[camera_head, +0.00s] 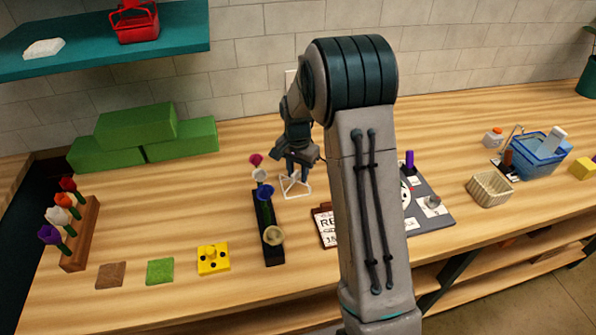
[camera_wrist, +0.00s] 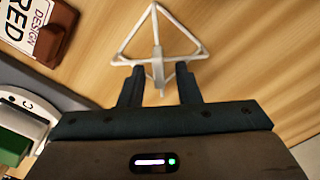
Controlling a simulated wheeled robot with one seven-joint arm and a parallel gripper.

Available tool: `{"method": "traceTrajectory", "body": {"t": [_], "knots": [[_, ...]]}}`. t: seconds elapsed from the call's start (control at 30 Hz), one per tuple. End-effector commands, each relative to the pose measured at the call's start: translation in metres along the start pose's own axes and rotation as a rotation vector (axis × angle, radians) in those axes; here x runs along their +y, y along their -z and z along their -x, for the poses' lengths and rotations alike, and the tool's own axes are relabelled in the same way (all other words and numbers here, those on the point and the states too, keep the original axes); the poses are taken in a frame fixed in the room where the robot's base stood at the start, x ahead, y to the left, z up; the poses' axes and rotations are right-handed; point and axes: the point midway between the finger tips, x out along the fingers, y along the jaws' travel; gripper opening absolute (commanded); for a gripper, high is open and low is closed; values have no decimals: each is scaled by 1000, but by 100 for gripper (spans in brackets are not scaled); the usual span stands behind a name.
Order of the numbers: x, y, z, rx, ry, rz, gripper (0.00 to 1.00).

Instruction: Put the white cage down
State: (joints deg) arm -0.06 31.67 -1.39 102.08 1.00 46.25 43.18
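The white cage (camera_head: 295,187) is a small open frame of thin white bars, shaped like a pyramid. In the head view it appears to stand on the wooden table just below my gripper (camera_head: 292,170). In the wrist view the cage (camera_wrist: 156,45) shows ahead of my gripper (camera_wrist: 159,88), with its thick top post between the two fingers. The fingers are apart, with a visible gap on each side of the post. My arm hides part of the table to the right.
A black rack (camera_head: 269,238) with several flowers stands close left of the cage. A framed card (camera_head: 325,227) lies in front of it. Green blocks (camera_head: 137,131) are at the back left. A dark mat (camera_head: 432,205) lies to the right. The table behind the cage looks clear.

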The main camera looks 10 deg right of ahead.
Motion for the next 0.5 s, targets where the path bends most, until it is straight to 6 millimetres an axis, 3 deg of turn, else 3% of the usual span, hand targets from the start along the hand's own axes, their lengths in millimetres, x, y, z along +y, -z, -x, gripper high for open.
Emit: {"method": "traceTrajectory", "body": {"t": [0.17, 0.5], "knots": [[-1, 1, 11, 2, 2, 0, 30], [-1, 1, 82, 4, 4, 1, 30]]}}
